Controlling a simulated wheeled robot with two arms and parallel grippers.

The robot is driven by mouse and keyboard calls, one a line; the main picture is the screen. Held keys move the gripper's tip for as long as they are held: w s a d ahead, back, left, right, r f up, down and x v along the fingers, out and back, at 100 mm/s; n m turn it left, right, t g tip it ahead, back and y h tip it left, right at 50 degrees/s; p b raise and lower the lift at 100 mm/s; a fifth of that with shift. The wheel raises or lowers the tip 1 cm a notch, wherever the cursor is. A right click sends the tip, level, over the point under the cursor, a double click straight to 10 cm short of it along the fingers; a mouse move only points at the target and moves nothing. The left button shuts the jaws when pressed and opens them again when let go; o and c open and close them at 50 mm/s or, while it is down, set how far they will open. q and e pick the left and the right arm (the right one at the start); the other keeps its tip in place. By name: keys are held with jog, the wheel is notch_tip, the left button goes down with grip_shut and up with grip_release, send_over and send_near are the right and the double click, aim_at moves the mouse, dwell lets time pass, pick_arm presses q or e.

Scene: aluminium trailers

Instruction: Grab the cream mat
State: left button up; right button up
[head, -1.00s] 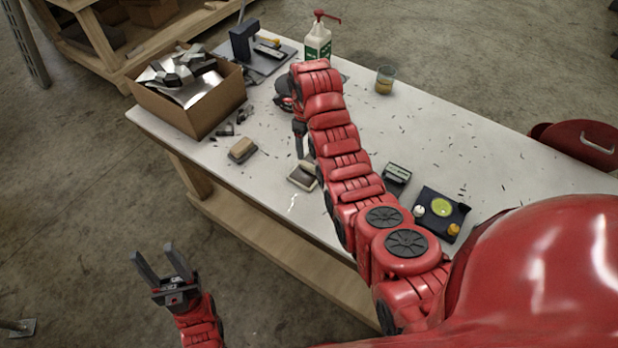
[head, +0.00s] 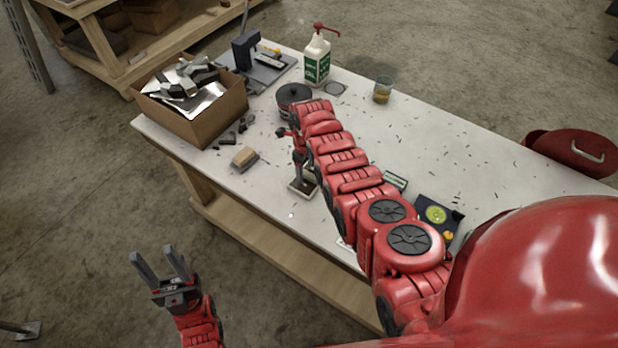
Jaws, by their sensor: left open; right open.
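A small cream mat with a dark edge (head: 298,191) lies near the front edge of the white table, in the middle of the head view. My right gripper (head: 303,179) points down at it from above, its fingertips over or at the mat. It is open, and the arm partly hides it; I cannot tell whether the fingers touch the mat. My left gripper (head: 160,264) is open and empty, off the table at the lower left, with its fingers pointing up.
A tan block (head: 244,157) sits left of the mat. A cardboard box of metal parts (head: 196,120) stands at the left end of the table (head: 447,148). A dark round object (head: 293,92), white bottle (head: 317,60) and glass (head: 382,90) stand further back. Small dark scraps are scattered around.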

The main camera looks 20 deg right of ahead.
grip_shut()
dwell(0.3)
jog(key=shift+r, duration=0.25)
